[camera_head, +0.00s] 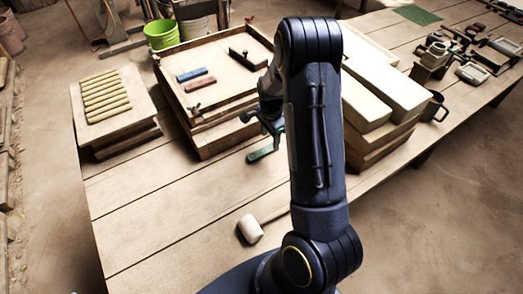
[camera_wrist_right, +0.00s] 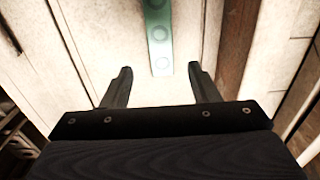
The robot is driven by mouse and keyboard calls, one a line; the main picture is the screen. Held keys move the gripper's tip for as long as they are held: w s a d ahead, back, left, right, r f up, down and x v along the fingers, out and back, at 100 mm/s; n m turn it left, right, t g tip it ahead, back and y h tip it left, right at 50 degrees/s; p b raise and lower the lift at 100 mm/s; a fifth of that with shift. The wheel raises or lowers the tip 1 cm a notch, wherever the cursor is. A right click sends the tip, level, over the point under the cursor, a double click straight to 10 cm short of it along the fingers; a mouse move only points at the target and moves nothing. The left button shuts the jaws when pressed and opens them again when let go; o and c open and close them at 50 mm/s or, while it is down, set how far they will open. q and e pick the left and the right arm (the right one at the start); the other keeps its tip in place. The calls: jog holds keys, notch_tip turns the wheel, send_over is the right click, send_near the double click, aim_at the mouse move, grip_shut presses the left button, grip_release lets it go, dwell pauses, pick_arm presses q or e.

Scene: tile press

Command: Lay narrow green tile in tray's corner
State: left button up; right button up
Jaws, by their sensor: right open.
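The narrow green tile (camera_head: 260,153) lies on the table planks, just right of the tray's front corner. Its left end shows in the head view and the rest is partly hidden by my right gripper (camera_head: 266,122). In the right wrist view the green tile (camera_wrist_right: 158,30) shows round marks along it, and its near end lies ahead of and between the two spread fingertips (camera_wrist_right: 160,72). My right gripper is open and empty above the tile. The wooden tray (camera_head: 228,88) holds a blue tile (camera_head: 192,74) and a red tile (camera_head: 200,84). My left gripper is out of view.
A dark tool (camera_head: 247,58) lies in the tray. Pale blocks (camera_head: 385,85) are stacked to the right, behind my arm. A board with several yellowish rolls (camera_head: 105,95) stands left. A pale cylinder (camera_head: 250,228) lies on the otherwise clear front of the table (camera_head: 170,215).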

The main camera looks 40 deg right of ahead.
aim_at(271, 147)
jog(key=f, duration=0.5)
jog(key=shift+w+d+p, duration=0.1)
jog(key=shift+d+p, duration=0.2)
grip_shut()
jog(key=shift+r, duration=0.1)
jog(key=shift+r, duration=0.45)
notch_tip(271, 147, up, 2)
jog(key=shift+r, duration=0.15)
jog(key=s+a+r, duration=0.8)
jog(key=s+r, duration=0.1)
jog(key=s, duration=0.2)
jog(key=shift+s+r, duration=0.3)
jog(key=shift+r, duration=0.05)
